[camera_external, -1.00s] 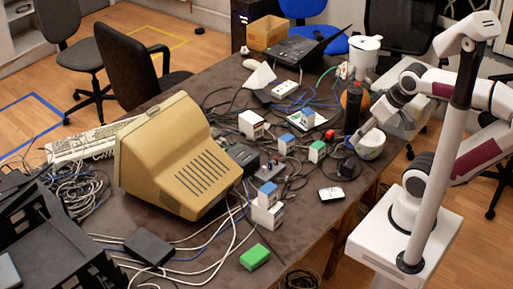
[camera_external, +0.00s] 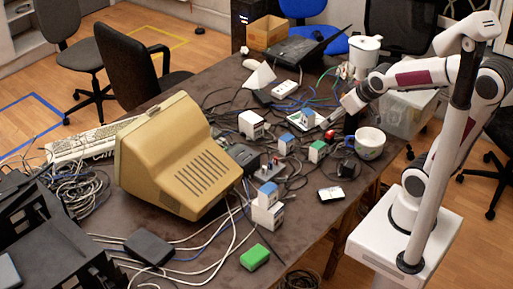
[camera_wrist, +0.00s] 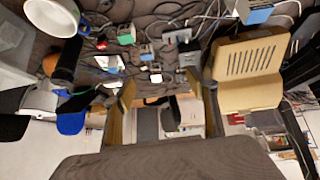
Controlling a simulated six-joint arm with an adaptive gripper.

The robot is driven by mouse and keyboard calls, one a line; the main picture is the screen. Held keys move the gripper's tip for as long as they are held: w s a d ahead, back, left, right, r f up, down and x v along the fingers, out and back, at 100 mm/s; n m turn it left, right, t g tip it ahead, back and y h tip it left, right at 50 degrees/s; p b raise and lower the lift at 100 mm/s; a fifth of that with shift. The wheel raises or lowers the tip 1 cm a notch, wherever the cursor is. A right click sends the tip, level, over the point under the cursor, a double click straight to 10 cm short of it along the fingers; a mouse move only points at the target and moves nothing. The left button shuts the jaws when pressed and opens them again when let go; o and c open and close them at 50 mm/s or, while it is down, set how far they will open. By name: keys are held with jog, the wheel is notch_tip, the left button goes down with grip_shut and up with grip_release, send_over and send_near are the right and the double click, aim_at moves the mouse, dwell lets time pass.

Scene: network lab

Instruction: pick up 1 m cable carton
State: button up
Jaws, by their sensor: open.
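Several small cartons stand among the cables. In the external view I see a white one with a red mark (camera_external: 251,124), a blue-topped one (camera_external: 302,119), another blue-topped one (camera_external: 286,143), a green-topped one (camera_external: 316,151) and a front pair, a blue-topped one (camera_external: 268,190) by a white one (camera_external: 267,214). Their print is too small to tell which is the 1 m cable carton. My gripper (camera_external: 332,118) is open and empty, above the table just right of the back blue-topped carton. The wrist view shows a green carton (camera_wrist: 126,35) and a blue one (camera_wrist: 147,52).
A beige monitor (camera_external: 175,155) fills the left middle. A white pot (camera_external: 364,55) and a laptop (camera_external: 300,48) are at the back. Loose cables lie between the cartons.

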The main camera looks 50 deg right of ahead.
jog(key=w+d+f+t, duration=0.1)
jog(key=w+d+f, duration=0.35)
jog(key=w, duration=0.45)
jog(key=t, duration=0.3)
send_near(290, 139)
notch_tip(290, 139, up, 5)
jog(key=w, duration=0.3)
jog(key=shift+s+d+f+m+t, duration=0.1)
jog(key=shift+d+f+t, duration=0.2)
jog(key=shift+f, duration=1.2)
jog(key=shift+s+d+f+m+t, duration=0.1)
jog(key=shift+f+t, duration=0.25)
jog(key=shift+f, duration=1.1)
jog(key=shift+d+f+m+t, duration=0.15)
jog(key=shift+f+t, duration=0.2)
jog(key=shift+f, duration=1.15)
jog(key=shift+w, duration=0.1)
jog(key=shift+x, duration=1.2)
jog(key=shift+w+a+f, duration=0.15)
jog(key=shift+w+a, duration=0.05)
jog(key=shift+w, duration=0.6)
jog(key=shift+w+a+f, duration=0.15)
jog(key=shift+w, duration=0.65)
jog(key=shift+x, duration=1)
